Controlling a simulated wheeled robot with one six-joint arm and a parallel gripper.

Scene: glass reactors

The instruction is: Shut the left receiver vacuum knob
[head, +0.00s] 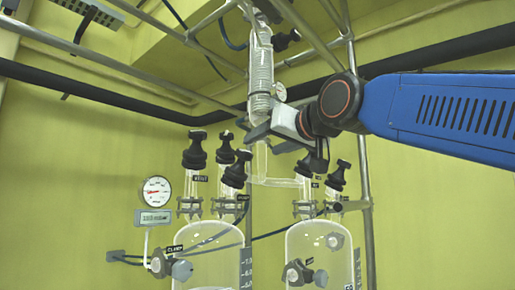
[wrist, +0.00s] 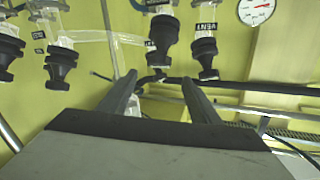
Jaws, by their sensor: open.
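The left receiver (head: 208,262) is a clear glass vessel at the lower middle of the head view. Several black knobs stand on its glass necks, including a left one (head: 194,150) and a front right one (head: 236,171). I cannot tell from the labels which is the vacuum knob. In the wrist view, which looks upside down, one knob (wrist: 207,58) hangs beside a VENT label and another (wrist: 161,42) has an unreadable label. My gripper (head: 258,131) is above and right of these knobs. Its two fingers (wrist: 160,84) are apart, with no knob between them.
The right receiver (head: 320,255) stands close by with its own black knobs (head: 338,176). A glass column (head: 260,75) rises beside my gripper. A pressure gauge (head: 156,191) stands at left. Metal rods and a dark pipe (head: 95,95) cross the area. The yellow wall at left is open.

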